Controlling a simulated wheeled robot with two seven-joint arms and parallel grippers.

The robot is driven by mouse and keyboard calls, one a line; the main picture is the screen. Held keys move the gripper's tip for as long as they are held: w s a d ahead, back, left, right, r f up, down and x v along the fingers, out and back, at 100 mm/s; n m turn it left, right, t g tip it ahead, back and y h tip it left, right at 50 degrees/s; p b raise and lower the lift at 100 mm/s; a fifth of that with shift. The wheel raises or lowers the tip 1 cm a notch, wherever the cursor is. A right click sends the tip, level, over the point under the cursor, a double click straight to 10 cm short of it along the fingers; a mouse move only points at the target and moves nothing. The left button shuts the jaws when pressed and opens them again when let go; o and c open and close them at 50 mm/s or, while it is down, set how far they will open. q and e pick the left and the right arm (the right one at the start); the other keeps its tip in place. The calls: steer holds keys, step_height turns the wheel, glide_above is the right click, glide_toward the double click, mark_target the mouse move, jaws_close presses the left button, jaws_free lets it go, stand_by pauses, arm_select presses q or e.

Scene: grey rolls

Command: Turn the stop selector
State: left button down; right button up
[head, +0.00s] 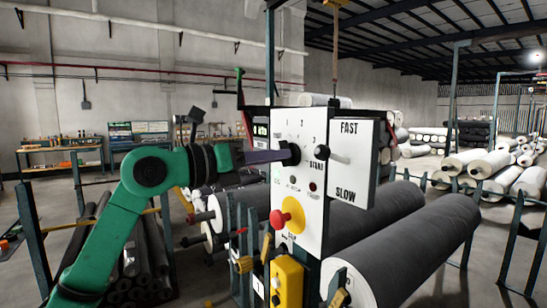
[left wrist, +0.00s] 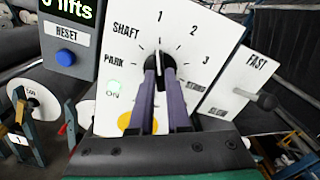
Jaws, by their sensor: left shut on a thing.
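The stop selector is a black knob on a white panel (head: 312,225), ringed by the labels PARK, SHAFT, 1, 2, 3 and one partly hidden word. In the left wrist view the selector (left wrist: 159,58) sits between the purple fingers of my left gripper (left wrist: 160,76). A pale mark at its top points up, roughly toward the 1. In the head view my green left arm comes from the left, and the left gripper (head: 284,156) is shut on the selector (head: 294,153), hiding part of it. My right gripper is not in view.
A FAST/SLOW board with a lever (head: 323,152) stands right of the selector. A red mushroom button (head: 279,218) and a yellow box (head: 287,281) sit below. A blue RESET button (left wrist: 66,33) is at left. Large grey rolls (head: 405,255) lie at right.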

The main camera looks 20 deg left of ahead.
arm_select(q)
steer(key=m, duration=0.8)
steer(key=shift+r+m, duration=0.2)
steer(key=shift+m, duration=0.1)
stand_by(0.4)
steer(key=c, duration=0.9)
jaws_free()
steer(key=shift+f, duration=0.1)
steer(key=b+v, duration=0.6)
steer(key=v, duration=0.8)
steer(key=shift+s+a, duration=0.15)
steer(key=shift+s, duration=0.15)
